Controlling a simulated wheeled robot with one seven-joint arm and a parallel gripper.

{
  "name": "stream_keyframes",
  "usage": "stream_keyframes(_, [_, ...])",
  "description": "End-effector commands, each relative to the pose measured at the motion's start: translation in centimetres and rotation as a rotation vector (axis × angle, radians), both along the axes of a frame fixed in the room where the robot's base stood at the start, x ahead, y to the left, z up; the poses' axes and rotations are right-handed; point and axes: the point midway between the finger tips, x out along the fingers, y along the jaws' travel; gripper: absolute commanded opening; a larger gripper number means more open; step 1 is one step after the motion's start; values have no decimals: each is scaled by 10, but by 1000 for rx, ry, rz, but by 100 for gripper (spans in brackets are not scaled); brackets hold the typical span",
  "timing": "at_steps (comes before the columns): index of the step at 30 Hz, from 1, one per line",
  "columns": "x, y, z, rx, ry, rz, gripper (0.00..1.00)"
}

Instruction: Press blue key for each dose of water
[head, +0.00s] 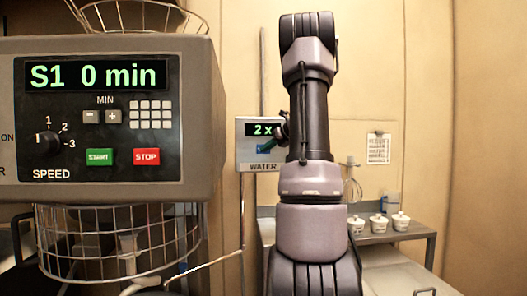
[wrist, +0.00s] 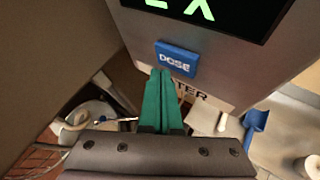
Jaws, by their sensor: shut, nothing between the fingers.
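The water unit (head: 242,150) is a grey box on the back wall, with a green "2 x" on its display and the label WATER. Its blue key (wrist: 176,59), marked DOSE, shows in the wrist view just beyond my fingertips. In the head view the blue key (head: 265,149) is partly covered by my arm. My gripper (wrist: 163,73) has green fingers, shut together and empty, pointing at the lower left edge of the key. I cannot tell whether the fingertips touch it.
A mixer panel (head: 97,115) reading "S1 0 min" fills the left, above a wire guard (head: 115,240). A shelf (head: 410,233) at the right holds several white pots. A blue scoop (wrist: 255,124) lies at the right in the wrist view.

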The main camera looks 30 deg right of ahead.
Motion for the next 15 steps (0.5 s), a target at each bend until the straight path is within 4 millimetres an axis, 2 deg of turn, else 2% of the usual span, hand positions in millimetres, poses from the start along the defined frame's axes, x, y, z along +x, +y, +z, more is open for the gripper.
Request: stream_keyframes(15, [7, -4, 0, 0, 0, 0, 0])
